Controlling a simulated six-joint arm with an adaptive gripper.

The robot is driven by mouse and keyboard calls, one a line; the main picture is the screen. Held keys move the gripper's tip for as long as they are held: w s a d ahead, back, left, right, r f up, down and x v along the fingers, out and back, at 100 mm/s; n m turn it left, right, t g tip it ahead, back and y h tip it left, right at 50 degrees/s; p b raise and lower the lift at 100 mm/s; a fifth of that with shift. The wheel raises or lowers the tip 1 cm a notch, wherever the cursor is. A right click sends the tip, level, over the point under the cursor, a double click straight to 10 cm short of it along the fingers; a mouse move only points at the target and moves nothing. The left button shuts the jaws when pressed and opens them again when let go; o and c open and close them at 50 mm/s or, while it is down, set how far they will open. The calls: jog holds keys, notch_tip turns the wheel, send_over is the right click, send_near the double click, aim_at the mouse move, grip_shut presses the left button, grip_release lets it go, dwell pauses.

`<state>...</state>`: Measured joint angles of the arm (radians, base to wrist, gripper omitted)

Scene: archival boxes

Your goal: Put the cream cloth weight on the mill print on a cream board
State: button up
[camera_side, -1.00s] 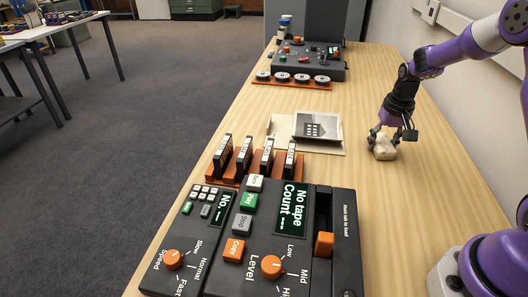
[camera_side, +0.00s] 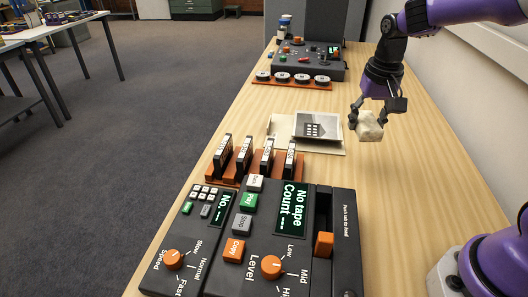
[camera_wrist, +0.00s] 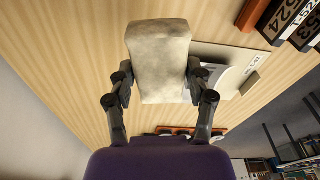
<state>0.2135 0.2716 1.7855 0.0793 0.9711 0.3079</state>
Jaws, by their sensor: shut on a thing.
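The cream cloth weight (camera_side: 369,126) is held in my gripper (camera_side: 366,118), above the table to the right of the print. In the wrist view the weight (camera_wrist: 158,60) sits between the two fingers of my gripper (camera_wrist: 160,88). The mill print (camera_side: 317,125), a grey picture with a dark building, lies on the cream board (camera_side: 283,130) on the table. In the wrist view the board (camera_wrist: 243,62) is partly hidden behind the weight and a finger.
A dark tape machine (camera_side: 290,240) with orange knobs stands at the front. Several upright cartridges (camera_side: 244,157) stand in an orange rack near the board. Another dark machine (camera_side: 308,62) and an orange tray with round reels (camera_side: 291,79) are farther back. The table (camera_side: 420,200) is clear on the right.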

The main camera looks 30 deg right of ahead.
jog(key=w+a+r+m, duration=0.15)
jog(key=w+a, duration=0.45)
jog(key=a, duration=0.7)
send_over(315, 146)
jog(key=shift+m, duration=0.35)
notch_tip(315, 146, down, 7)
jog(key=shift+s+f, duration=0.1)
jog(key=shift+f, duration=1.9)
jog(key=shift+f, duration=0.15)
jog(key=o, duration=1.4)
jog(key=shift+o, duration=0.2)
